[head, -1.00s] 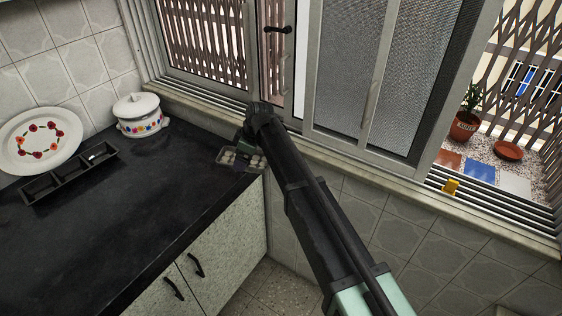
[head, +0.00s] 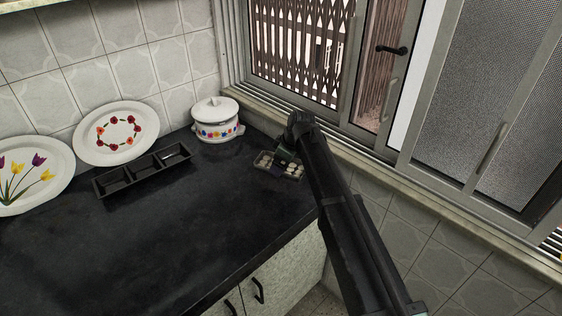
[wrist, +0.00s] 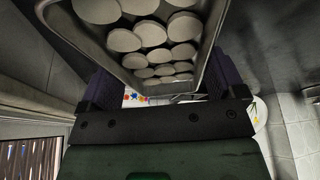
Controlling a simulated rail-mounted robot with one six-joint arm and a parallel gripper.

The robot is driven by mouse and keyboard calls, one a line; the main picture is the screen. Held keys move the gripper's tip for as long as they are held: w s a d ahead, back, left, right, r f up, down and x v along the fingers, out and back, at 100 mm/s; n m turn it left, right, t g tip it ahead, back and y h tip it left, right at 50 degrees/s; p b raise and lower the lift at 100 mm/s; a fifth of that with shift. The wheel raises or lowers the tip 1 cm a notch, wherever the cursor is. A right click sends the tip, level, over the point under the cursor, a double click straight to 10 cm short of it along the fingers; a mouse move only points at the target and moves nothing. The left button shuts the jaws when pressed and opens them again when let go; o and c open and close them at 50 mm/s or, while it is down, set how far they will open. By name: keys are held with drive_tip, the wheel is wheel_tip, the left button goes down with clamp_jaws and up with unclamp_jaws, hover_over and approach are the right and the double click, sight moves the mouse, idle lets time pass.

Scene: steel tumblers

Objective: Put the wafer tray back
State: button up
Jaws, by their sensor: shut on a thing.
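The wafer tray is a small grey tray with several round whitish wafers (head: 292,170). My gripper (head: 284,158) is shut on it over the back right of the black counter, near the window-side edge. In the wrist view the tray (wrist: 205,50) fills the upper middle, with its pale round wafers inside. My gripper's two dark fingers (wrist: 165,84) show on either side of the tray's near end. Whether the tray touches the counter is hard to tell.
A black three-compartment holder (head: 146,180) lies on the counter (head: 170,240) at the left. A lidded white pot (head: 217,130) stands between it and the tray. Plates with red flowers (head: 115,133) and tulips (head: 32,172) lean on the tiled wall. The front counter is clear.

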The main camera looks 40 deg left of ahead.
sight(279, 185)
drive_tip(key=shift+f+b, duration=3.15)
drive_tip(key=shift+f, duration=0.2)
drive_tip(key=shift+f+b, duration=0.65)
drive_tip(key=o, duration=0.8)
drive_tip(key=shift+o, duration=0.2)
drive_tip(key=p+v, duration=1)
drive_tip(key=v, duration=0.1)
drive_tip(key=shift+r+p, duration=0.1)
drive_tip(key=shift+p, duration=0.2)
